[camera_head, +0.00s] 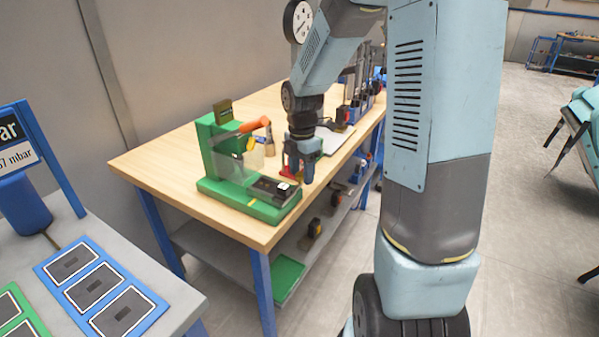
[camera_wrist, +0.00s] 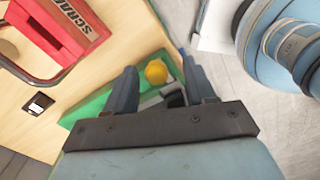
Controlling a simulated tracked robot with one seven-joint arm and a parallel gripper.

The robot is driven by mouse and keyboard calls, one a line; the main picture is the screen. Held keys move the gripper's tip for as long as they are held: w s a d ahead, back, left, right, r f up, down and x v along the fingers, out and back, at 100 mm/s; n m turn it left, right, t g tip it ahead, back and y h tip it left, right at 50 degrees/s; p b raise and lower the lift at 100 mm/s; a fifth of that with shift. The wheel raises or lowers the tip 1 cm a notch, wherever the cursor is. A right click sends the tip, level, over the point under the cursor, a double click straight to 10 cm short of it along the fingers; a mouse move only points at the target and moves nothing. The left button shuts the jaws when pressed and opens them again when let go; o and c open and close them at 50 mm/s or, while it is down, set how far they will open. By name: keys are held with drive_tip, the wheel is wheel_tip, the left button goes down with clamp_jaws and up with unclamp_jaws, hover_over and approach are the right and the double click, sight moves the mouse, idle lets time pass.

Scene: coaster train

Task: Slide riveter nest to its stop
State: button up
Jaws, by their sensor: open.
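The green riveter (camera_head: 240,165) stands on the wooden bench, with an orange lever (camera_head: 254,124) and a clear guard (camera_head: 253,160). Its nest, a dark block (camera_head: 270,187), sits on the front part of the green base. My gripper (camera_head: 301,178) is open and points down beside the nest's right end. In the wrist view, a round yellow knob (camera_wrist: 156,72) shows between the fingers of my gripper (camera_wrist: 160,75), with a grey part (camera_wrist: 162,100) and green base (camera_wrist: 95,105) around it. I cannot tell whether the fingers touch anything.
A red scrap box (camera_wrist: 55,35) stands on the bench close to my gripper. A white sheet (camera_head: 333,138) and several tools lie further back. A shelf (camera_head: 225,255) runs below the bench. A grey table (camera_head: 165,290) with blue-framed pads (camera_head: 95,287) is at the left.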

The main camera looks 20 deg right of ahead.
wheel_tip(320, 180, up, 13)
drive_tip(key=shift+r, duration=0.2)
idle(0.3)
idle(0.5)
drive_tip(key=s+r+m+t, duration=0.2)
drive_tip(key=s+r+m, duration=0.1)
drive_tip(key=s+m, duration=0.7)
drive_tip(key=s+r+m+t, duration=0.3)
drive_tip(key=s+m, duration=0.8)
drive_tip(key=s, duration=0.1)
drive_tip(key=shift+r+m+t, duration=0.3)
drive_tip(key=shift+r, duration=0.05)
